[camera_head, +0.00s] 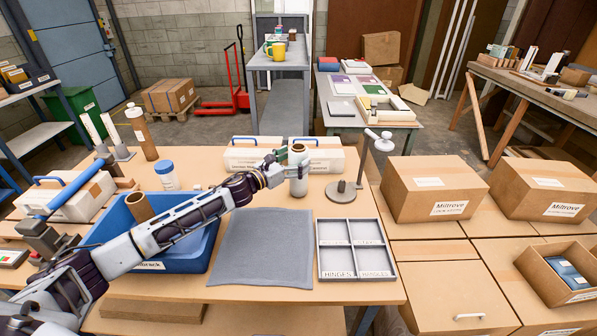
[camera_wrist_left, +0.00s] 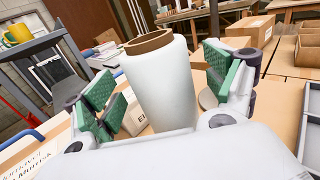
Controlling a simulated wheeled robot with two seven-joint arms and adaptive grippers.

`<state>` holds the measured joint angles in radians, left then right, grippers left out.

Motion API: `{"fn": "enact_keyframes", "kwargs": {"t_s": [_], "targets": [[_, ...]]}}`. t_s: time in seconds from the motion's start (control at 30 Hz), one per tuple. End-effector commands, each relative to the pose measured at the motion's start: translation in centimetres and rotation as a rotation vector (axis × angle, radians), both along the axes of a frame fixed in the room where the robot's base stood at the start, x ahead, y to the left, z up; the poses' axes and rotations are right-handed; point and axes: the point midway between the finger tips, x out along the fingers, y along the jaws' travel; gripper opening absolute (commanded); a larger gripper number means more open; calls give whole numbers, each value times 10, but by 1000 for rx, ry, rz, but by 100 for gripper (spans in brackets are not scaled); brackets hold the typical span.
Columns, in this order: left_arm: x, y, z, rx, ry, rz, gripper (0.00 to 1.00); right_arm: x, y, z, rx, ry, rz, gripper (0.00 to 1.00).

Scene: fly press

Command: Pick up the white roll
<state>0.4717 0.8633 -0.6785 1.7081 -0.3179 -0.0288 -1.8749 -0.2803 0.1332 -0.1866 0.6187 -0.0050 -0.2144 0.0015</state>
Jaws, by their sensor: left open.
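The white roll (camera_head: 298,174) stands upright on the table behind the grey mat, with a brown core showing at its top. In the left wrist view the roll (camera_wrist_left: 160,85) stands between the green pads of my left gripper (camera_wrist_left: 165,95), one pad on each side. Gaps show between the pads and the roll, so the gripper is open around it. In the head view my left gripper (camera_head: 284,163) is at the roll's upper part and partly covers it. My right gripper is not in view.
A lamp-like stand (camera_head: 352,185) is close right of the roll. White boxes (camera_head: 254,155) stand behind it. In front lie the grey mat (camera_head: 262,250) and a divided hinge tray (camera_head: 357,262). A blue bin (camera_head: 112,225) is under my left arm. Cartons (camera_head: 435,188) stand at right.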

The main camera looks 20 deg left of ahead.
Motion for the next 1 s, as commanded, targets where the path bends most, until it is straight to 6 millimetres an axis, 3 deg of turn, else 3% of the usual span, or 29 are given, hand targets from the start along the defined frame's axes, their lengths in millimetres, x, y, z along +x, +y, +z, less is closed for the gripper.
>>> {"fn": "enact_keyframes", "kwargs": {"t_s": [0.3,0.8,1.0], "targets": [[17,-9,0,0,0,0,86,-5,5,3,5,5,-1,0],[18,-10,0,1,0,0,86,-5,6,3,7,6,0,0],[18,-10,0,1,0,0,63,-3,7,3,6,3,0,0]]}}
